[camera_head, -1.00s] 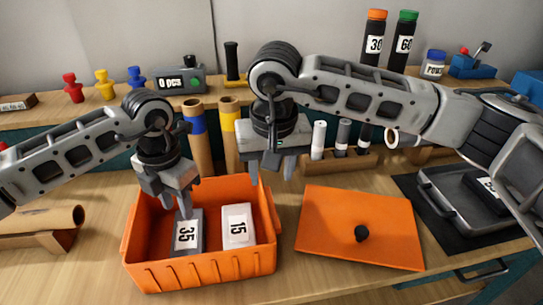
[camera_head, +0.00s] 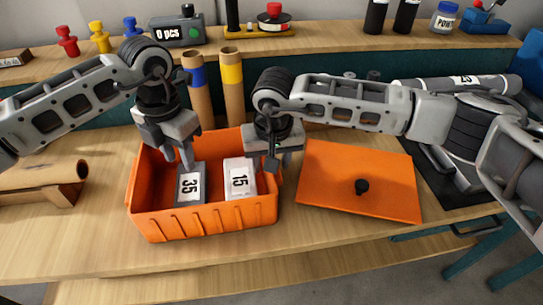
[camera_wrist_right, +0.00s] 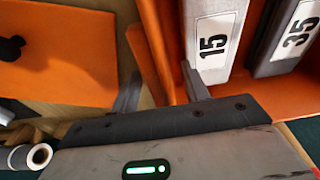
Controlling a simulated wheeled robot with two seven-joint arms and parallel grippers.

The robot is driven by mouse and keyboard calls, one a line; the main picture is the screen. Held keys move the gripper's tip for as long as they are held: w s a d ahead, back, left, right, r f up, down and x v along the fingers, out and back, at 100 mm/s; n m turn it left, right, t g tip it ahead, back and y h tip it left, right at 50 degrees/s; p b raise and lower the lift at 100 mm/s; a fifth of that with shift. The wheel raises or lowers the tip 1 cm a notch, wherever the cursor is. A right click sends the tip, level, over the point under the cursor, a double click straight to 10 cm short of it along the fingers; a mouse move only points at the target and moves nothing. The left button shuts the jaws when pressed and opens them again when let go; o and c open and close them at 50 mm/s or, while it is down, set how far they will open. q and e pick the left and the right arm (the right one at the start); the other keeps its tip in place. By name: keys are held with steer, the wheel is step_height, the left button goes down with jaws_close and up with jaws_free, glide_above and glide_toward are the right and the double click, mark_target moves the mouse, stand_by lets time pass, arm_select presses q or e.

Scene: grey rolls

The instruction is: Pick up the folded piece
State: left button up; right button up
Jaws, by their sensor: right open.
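Two folded pieces lie in the orange crate (camera_head: 205,223): a grey one labelled 35 (camera_head: 189,198) and a white one labelled 15 (camera_head: 240,191). The wrist view also shows the white piece (camera_wrist_right: 213,60) and the grey piece (camera_wrist_right: 283,58). My left gripper (camera_head: 179,160) hangs over the crate at the far end of the grey piece; its jaw opening is unclear. My right gripper (camera_head: 278,163) is open at the crate's right rim. In the wrist view its fingers (camera_wrist_right: 162,88) are on either side of the crate wall, one close to the white piece. I cannot tell whether they touch.
An orange lid (camera_head: 345,190) with a black knob lies right of the crate. A grey roll labelled 25 (camera_head: 490,84) lies at the back right. Brown tubes (camera_head: 232,105) stand behind the crate. A brown roll (camera_head: 45,177) lies at left.

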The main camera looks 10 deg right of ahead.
steer(key=shift+c, duration=0.3)
jaws_close()
arm_select(q)
steer(key=o, duration=1.2)
steer(key=shift+c, duration=0.2)
steer(key=n, duration=0.7)
glide_above(190, 187)
steer(key=f, duration=0.5)
steer(key=shift+w+d+f, duration=0.15)
steer(key=shift+w+d, duration=0.05)
steer(key=shift+w, duration=0.05)
arm_select(e)
steer(key=shift+r, duration=0.1)
arm_select(q)
steer(key=shift+s+a+f, duration=0.15)
steer(key=shift+f, duration=1.15)
steer(key=shift+s+a+f, duration=0.1)
steer(key=shift+f, duration=1.15)
